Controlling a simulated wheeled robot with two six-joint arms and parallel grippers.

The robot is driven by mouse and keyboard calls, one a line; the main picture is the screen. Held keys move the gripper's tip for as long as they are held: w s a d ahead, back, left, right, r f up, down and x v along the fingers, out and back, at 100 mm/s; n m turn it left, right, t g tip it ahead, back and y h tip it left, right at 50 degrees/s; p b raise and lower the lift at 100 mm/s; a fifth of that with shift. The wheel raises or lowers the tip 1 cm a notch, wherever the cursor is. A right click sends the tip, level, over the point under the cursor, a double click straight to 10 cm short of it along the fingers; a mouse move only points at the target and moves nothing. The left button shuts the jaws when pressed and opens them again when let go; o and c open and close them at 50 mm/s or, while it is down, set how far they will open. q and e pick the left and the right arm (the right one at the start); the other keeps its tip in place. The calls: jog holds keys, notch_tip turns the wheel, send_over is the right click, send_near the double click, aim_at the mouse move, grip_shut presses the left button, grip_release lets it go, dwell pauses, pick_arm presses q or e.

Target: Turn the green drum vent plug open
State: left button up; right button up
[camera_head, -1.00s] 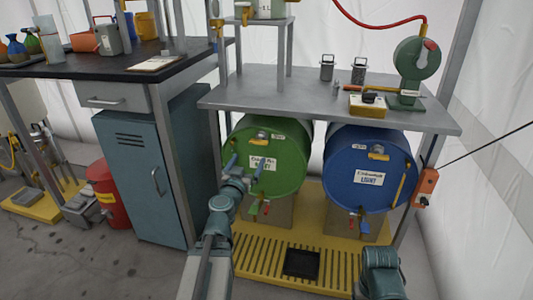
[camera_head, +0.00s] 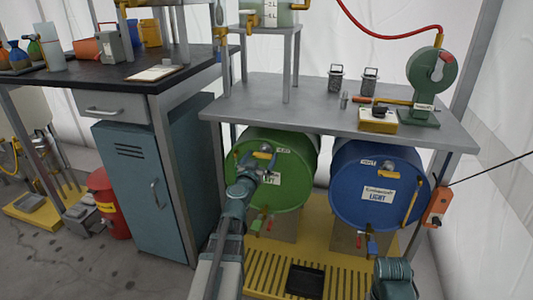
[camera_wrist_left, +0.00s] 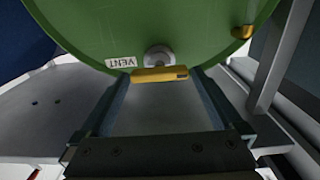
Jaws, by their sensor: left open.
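The green drum (camera_head: 290,192) lies on its side under the grey bench, its round end facing me. Its vent plug, a yellow bar handle (camera_head: 264,155) on a grey hub, is near the top of that face. In the left wrist view the yellow handle (camera_wrist_left: 160,74) lies crosswise below a VENT label (camera_wrist_left: 121,62). My left gripper (camera_head: 260,165) is at the drum's upper face, just below the handle. In the wrist view its open fingers (camera_wrist_left: 161,82) stand on either side of the handle, with small gaps.
A blue drum (camera_head: 375,205) lies to the right, with its own yellow fittings. The grey bench top (camera_head: 300,105) overhangs both drums closely. A yellow slatted platform (camera_head: 335,285) is below. A blue cabinet (camera_head: 145,190) stands to the left.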

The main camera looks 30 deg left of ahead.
pick_arm(q)
jog(key=shift+x, duration=0.95)
jog(key=c, duration=1.1)
jog(key=shift+c, duration=0.2)
